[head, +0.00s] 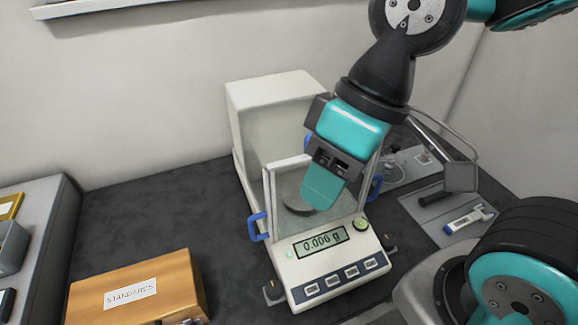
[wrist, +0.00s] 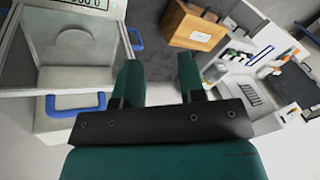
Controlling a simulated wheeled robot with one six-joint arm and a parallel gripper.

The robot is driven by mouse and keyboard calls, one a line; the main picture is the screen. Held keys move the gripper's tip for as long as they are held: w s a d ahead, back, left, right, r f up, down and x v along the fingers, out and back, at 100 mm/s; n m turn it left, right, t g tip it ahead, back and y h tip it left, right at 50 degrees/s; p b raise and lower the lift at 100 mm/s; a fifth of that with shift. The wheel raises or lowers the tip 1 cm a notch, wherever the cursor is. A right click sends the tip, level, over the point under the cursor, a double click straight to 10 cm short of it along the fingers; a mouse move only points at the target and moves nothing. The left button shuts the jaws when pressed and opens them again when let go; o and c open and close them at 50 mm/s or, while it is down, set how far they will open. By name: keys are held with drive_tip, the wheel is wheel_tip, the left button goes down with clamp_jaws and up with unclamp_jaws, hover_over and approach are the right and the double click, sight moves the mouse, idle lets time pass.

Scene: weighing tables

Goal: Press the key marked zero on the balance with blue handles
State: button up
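The balance (head: 300,270) with blue handles stands on the dark table, its display (head: 320,242) reading 0.006 g. Several keys (head: 332,281) run in a row along its front panel; their marks are too small to read, so I cannot tell which is zero. A blue handle (head: 258,227) sits at each side of the glass chamber. My gripper (head: 322,190) is over the chamber, above and behind the keys, and hides part of the pan (head: 292,195). In the wrist view my gripper (wrist: 160,65) has its fingers apart with nothing between them. The balance's chamber (wrist: 75,65) shows at left there; the keys do not.
A wooden box (head: 135,292) labelled STANDARDS stands to the left of the balance. A grey tray (head: 445,210) with a small blue-and-white device (head: 465,222) lies to the right.

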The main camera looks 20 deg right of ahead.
clamp_jaws()
idle(1.6)
